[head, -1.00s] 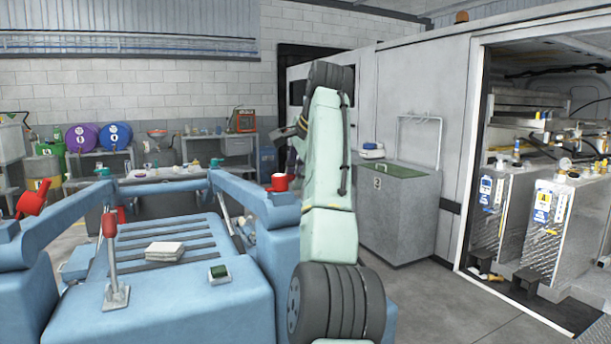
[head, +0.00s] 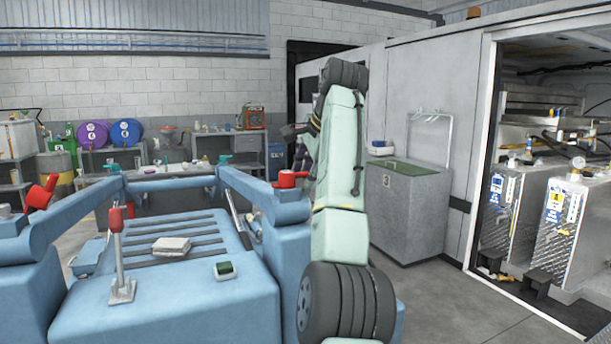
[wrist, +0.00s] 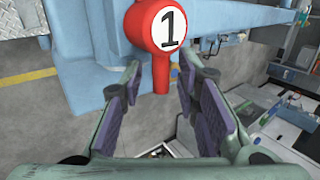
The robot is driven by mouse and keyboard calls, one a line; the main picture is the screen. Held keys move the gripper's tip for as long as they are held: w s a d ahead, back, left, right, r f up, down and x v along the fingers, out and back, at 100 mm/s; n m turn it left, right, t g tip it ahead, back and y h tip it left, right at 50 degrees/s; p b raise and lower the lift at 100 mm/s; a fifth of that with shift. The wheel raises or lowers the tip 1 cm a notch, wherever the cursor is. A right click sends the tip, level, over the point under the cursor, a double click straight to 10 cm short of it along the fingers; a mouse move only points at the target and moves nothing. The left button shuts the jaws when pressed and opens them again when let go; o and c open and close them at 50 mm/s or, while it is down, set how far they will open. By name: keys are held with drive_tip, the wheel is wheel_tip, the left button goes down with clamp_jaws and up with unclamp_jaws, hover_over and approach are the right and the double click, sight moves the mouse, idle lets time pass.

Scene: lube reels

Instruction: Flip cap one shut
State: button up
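A red cap with a black 1 on a white disc (wrist: 160,28) is at the top middle of the wrist view, beside a blue beam (wrist: 75,55). Its short red stem points down the picture, toward the space between my fingers. My gripper (wrist: 160,82) is open, with purple pads on both sides and nothing held. In the head view, a red cap (head: 290,179) on the right blue beam, close to my arm, looks like the same one; its number cannot be read there. My gripper is mostly hidden behind my arm in that view. I cannot tell whether the cap is shut.
Another red part (head: 40,192) leans on the left blue beam. A red-topped lever (head: 118,240) stands on the blue machine (head: 190,300). A grey cabinet (head: 415,215) stands to the right, with bare floor around it. Workbenches line the back wall.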

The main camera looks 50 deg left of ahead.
drive_tip(key=v, duration=0.7)
drive_tip(key=shift+r, duration=0.2)
drive_tip(key=shift+s, duration=0.1)
idle(0.5)
